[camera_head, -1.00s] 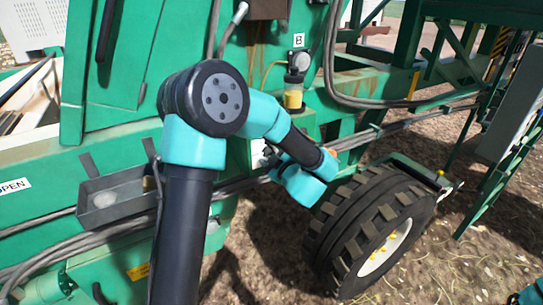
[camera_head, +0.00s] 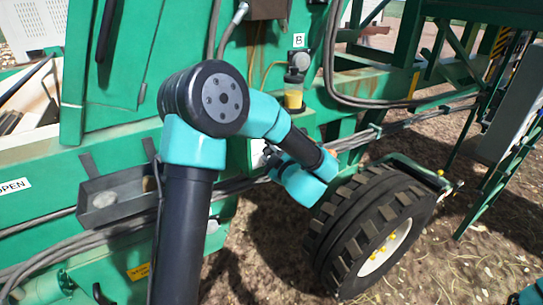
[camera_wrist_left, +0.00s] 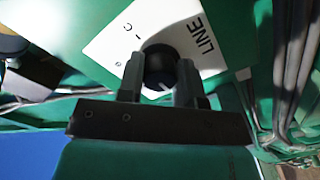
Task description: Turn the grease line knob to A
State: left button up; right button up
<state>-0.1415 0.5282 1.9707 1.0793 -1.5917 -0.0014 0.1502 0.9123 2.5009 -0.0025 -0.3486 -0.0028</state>
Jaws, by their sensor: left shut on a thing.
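The grease line knob (camera_wrist_left: 158,62) is dark and round, with a pale mark on its lower side. It sits on a white plate (camera_wrist_left: 110,45) that reads "LINE" and has a "C" with a tick. No "A" can be read in the left wrist view. My left gripper (camera_wrist_left: 161,70) is shut on the knob, one finger on each side. In the head view, my left arm hides most of the knob and its plate. My right gripper does not show.
A green machine frame (camera_head: 130,125) surrounds the knob. A "B" label (camera_head: 298,40) sits above a yellow-filled cup (camera_head: 293,98). Cables and pipes (camera_head: 360,137) run alongside. A large tyre (camera_head: 345,230) stands below right. A grey tray (camera_head: 115,197) is at the left.

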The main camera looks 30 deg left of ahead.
pick_arm(q)
jog(key=shift+m, duration=0.4)
jog(key=m, duration=1)
jog(key=shift+m, duration=0.4)
jog(key=o, duration=0.9)
jog(key=shift+o, duration=0.2)
jog(key=v, duration=1.7)
jog(key=shift+d, duration=0.2)
